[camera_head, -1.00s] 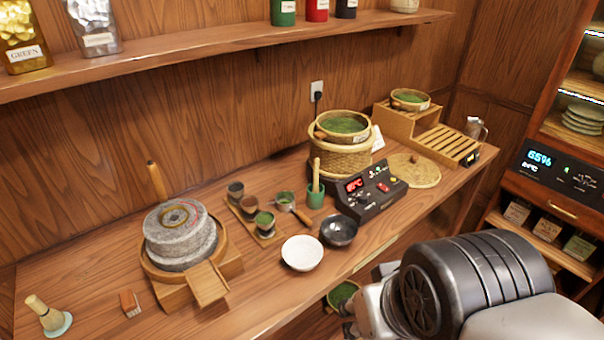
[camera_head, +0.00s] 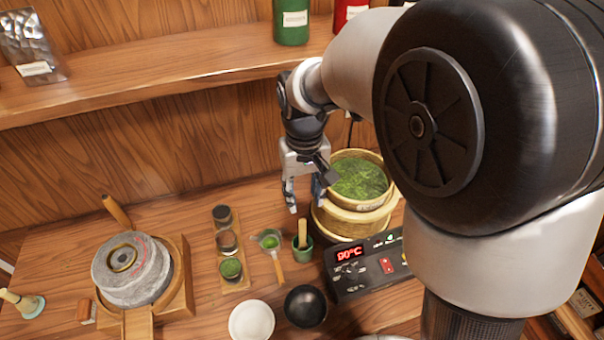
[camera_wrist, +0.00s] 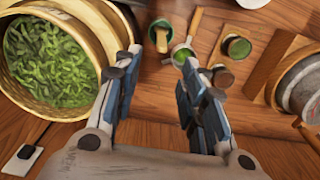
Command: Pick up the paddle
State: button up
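The paddle is a light wooden stick (camera_head: 302,234) standing upright in a small green cup (camera_head: 303,250) on the counter. In the wrist view the paddle (camera_wrist: 161,40) and the green cup (camera_wrist: 166,25) lie just past the fingertips, near the gap between them. My gripper (camera_head: 305,205) hangs fingers down above and behind the cup, beside the steamer. In the wrist view my gripper (camera_wrist: 157,56) is open, with nothing between its fingers. The paddle's lower end is hidden in the cup.
A bamboo steamer of green leaves (camera_head: 358,180) stands close right of my gripper. A strainer (camera_head: 268,241), a tray of small cups (camera_head: 236,285), a black bowl (camera_head: 305,306), a white bowl (camera_head: 251,320) and a control box (camera_head: 372,267) surround the cup. The stone mill (camera_head: 132,270) is left; a shelf (camera_head: 160,85) runs above.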

aim_at(303, 220)
jog(key=f+b, duration=0.1)
jog(key=f, duration=0.4)
jog(key=f+b, duration=0.2)
jog(key=f, duration=0.3)
jog(key=shift+s+a+f, duration=0.1)
jog(key=shift+s+f, duration=0.1)
jog(key=shift+w+f+b, duration=0.1)
jog(key=shift+f+b, duration=1)
jog(key=shift+f, duration=1.95)
jog(key=shift+r, duration=0.1)
grip_shut()
